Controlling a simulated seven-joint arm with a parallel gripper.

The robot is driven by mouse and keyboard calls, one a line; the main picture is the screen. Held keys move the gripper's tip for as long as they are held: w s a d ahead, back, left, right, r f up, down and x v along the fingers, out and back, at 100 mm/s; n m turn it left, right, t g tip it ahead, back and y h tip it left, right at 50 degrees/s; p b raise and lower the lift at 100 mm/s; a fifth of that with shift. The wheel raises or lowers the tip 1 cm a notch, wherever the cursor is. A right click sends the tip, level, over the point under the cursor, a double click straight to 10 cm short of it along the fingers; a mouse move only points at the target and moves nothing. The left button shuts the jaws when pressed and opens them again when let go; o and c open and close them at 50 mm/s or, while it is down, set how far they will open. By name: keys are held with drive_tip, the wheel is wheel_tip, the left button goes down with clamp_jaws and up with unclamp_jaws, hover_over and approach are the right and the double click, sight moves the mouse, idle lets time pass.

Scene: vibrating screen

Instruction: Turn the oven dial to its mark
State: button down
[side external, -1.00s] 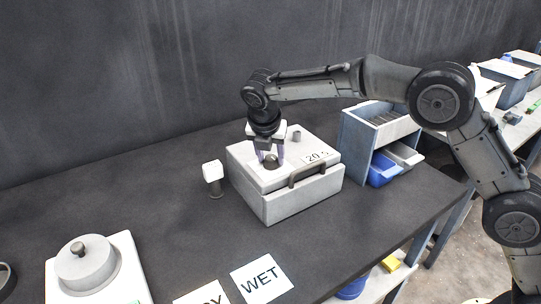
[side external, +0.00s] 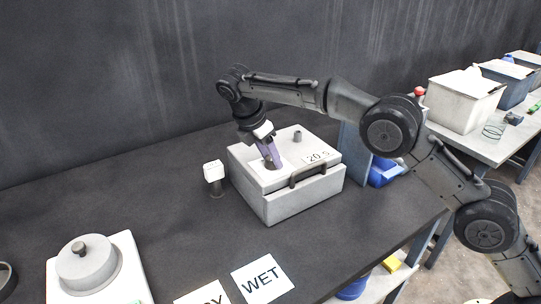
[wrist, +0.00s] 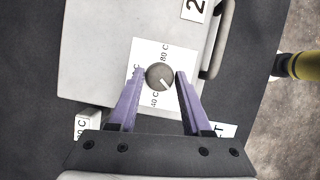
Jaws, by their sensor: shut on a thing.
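The oven is a pale box (side external: 290,208) on the dark bench, with a front handle. Its dial is a round grey-brown knob (wrist: 158,77) on a white label card (wrist: 178,100) on the oven's top. The card is printed with temperatures, "80 C" and "40 C" among them; another is partly hidden. A white pointer line on the dial runs toward the lower right in the wrist view. My gripper (wrist: 160,74) has its purple fingers on either side of the dial, shut on it. In the side view my gripper (side external: 273,166) leans over the oven top and hides the dial.
A small post with a white block (side external: 213,172) stands left of the oven. A "WET" card (side external: 262,279) lies in front. A round lidded device (side external: 88,264) sits at the lower left. Blue bins (side external: 382,172) stand right of the oven, partly behind my arm.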

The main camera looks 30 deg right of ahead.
drive_tip(key=m+g, duration=0.1)
drive_tip(key=m, duration=0.2)
drive_tip(key=shift+w+m, duration=0.1)
drive_tip(key=shift+m, duration=0.2)
drive_tip(key=shift+d+m+g, duration=0.1)
drive_tip(key=shift+m+g, duration=0.4)
drive_tip(key=shift+m, duration=0.2)
idle(0.4)
drive_tip(key=shift+c, duration=1.8)
unclamp_jaws()
drive_tip(key=shift+n, duration=0.4)
